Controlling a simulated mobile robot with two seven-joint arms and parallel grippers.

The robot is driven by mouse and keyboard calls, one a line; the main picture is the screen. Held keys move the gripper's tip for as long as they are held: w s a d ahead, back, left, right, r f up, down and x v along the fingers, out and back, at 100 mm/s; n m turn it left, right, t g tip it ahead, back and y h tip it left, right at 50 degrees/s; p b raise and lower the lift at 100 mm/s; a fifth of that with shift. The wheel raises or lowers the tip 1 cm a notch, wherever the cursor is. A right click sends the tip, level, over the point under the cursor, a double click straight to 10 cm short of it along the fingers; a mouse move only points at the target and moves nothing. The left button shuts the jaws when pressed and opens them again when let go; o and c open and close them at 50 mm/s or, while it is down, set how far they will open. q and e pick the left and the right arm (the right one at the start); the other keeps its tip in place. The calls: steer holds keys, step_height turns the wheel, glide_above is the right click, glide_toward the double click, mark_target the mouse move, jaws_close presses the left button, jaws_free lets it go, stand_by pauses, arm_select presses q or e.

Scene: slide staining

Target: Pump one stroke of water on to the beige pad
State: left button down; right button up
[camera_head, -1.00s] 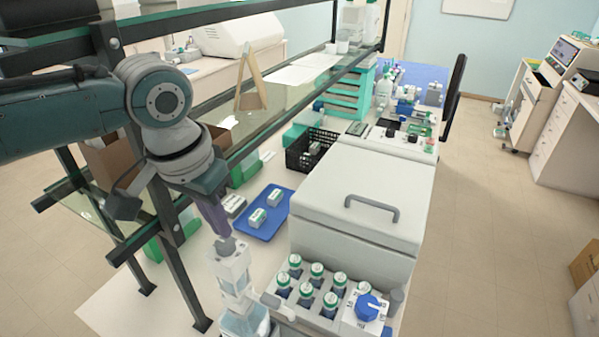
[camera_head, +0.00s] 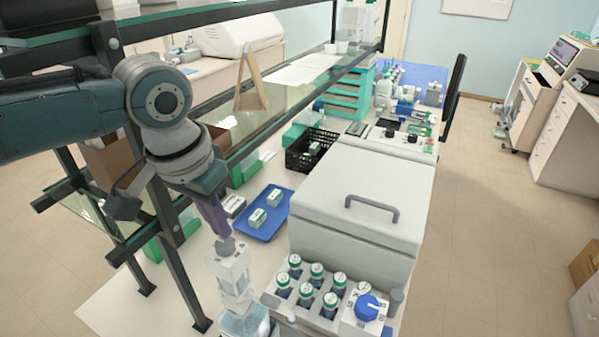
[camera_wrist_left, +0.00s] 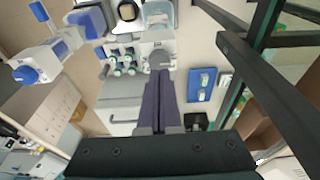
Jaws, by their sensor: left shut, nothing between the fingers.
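A white pump head (camera_head: 230,268) tops a clear bottle (camera_head: 246,324) at the lower edge of the head view. My left gripper (camera_head: 225,244) points down with its purple fingers shut and empty, its tips at the top of the pump head; I cannot tell whether they touch. In the left wrist view the shut fingers (camera_wrist_left: 160,78) reach to the pump head (camera_wrist_left: 160,50) and hide part of it. My right gripper is not in view.
A rack of green-capped bottles (camera_head: 309,302) stands right of the pump, with a blue knob (camera_head: 368,306) beside it. A large grey lidded box (camera_head: 360,185) is behind them. A blue tray (camera_head: 273,231) lies behind the pump. Dark shelf posts (camera_head: 178,265) stand close on the left.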

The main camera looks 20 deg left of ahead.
arm_select(q)
steer(key=shift+f, duration=0.2)
steer(key=shift+f+b, duration=0.9)
steer(key=shift+f, duration=0.15)
stand_by(0.8)
steer(key=shift+r+p, duration=1.15)
steer(key=shift+p, duration=0.4)
steer(key=shift+r, duration=0.1)
step_height(320, 180, up, 5)
steer(key=p, duration=0.5)
